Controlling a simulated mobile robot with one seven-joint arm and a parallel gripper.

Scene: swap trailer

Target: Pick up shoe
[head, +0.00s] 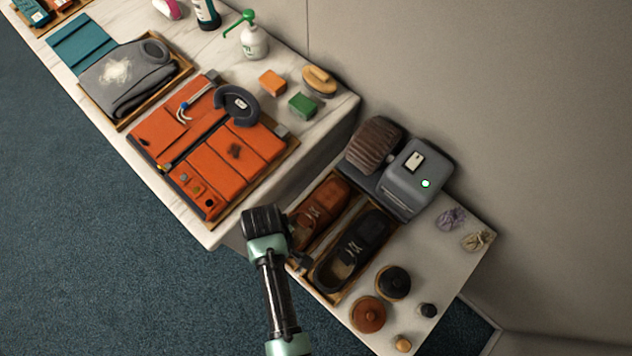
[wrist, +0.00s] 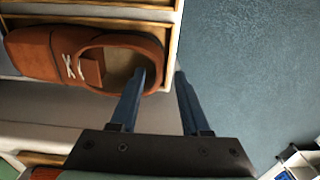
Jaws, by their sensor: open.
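A brown shoe (head: 319,207) lies in a wooden tray (head: 323,291) on the small table at the right of the head view. It also shows at the upper left of the wrist view (wrist: 70,55), its opening toward my gripper. A black shoe (head: 353,248) lies beside it in the tray. My gripper (wrist: 160,80) is open, its fingers apart. The left fingertip appears close to the brown shoe's open end; I cannot tell if it touches. The right finger is over the floor side. In the head view my arm partly hides the tray's near corner.
A grey device (head: 416,178) and a brown ribbed item (head: 375,146) stand behind the shoes. Round tins (head: 368,314) and crumpled cloths (head: 477,240) lie on the small table. A long marble counter (head: 213,238) holds an orange tool roll (head: 212,150). Blue floor (head: 90,220) is clear.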

